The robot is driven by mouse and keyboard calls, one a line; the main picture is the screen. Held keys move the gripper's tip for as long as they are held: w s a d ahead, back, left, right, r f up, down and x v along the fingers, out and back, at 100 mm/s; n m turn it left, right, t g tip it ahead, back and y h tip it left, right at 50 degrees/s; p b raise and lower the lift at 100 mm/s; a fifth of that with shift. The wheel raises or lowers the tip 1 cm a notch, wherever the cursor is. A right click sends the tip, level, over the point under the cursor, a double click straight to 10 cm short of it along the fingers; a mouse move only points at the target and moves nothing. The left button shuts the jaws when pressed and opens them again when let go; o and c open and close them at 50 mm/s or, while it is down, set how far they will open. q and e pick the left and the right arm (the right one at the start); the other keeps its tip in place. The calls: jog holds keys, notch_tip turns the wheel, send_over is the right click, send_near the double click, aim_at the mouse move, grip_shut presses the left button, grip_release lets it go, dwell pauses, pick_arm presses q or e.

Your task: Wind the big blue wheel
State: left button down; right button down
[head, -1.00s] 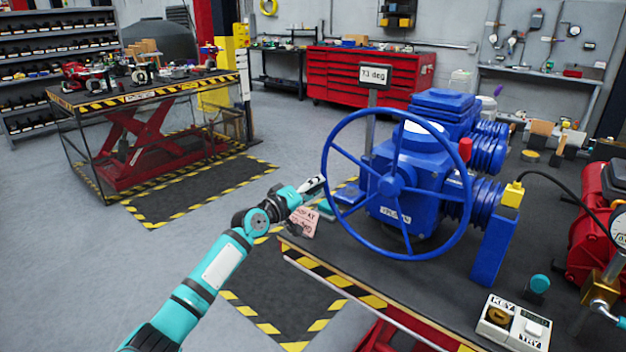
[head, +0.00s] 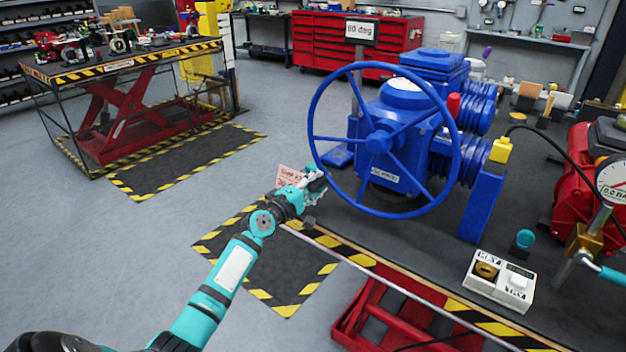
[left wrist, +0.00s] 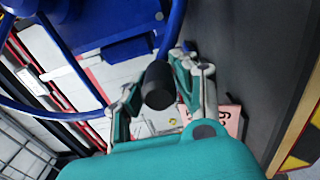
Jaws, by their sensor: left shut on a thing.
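The big blue wheel (head: 377,143) stands upright on the front of the blue valve actuator (head: 415,95). My left gripper (head: 316,185) is at the lower left of its rim. In the left wrist view my left gripper (left wrist: 158,88) is shut on a short black cylindrical handle (left wrist: 158,84), close beside the blue rim (left wrist: 173,35). How the handle joins the rim is hidden. A sign (head: 360,31) behind the wheel seems to read 60 deg.
A pink tag (head: 289,177) shows behind my left gripper. The bench has a striped front edge (head: 355,256), a white KEY/TRY box (head: 499,281), a teal knob (head: 524,240) and a pressure gauge (head: 611,181).

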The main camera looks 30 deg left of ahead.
pick_arm(q)
jog(key=shift+d+f, duration=0.1)
jog(key=shift+f, duration=0.15)
jog(key=c, duration=1)
grip_release()
jog(key=shift+r, duration=0.1)
jog(key=s, duration=0.8)
jog(key=s+a, duration=0.1)
jog(key=s, duration=0.3)
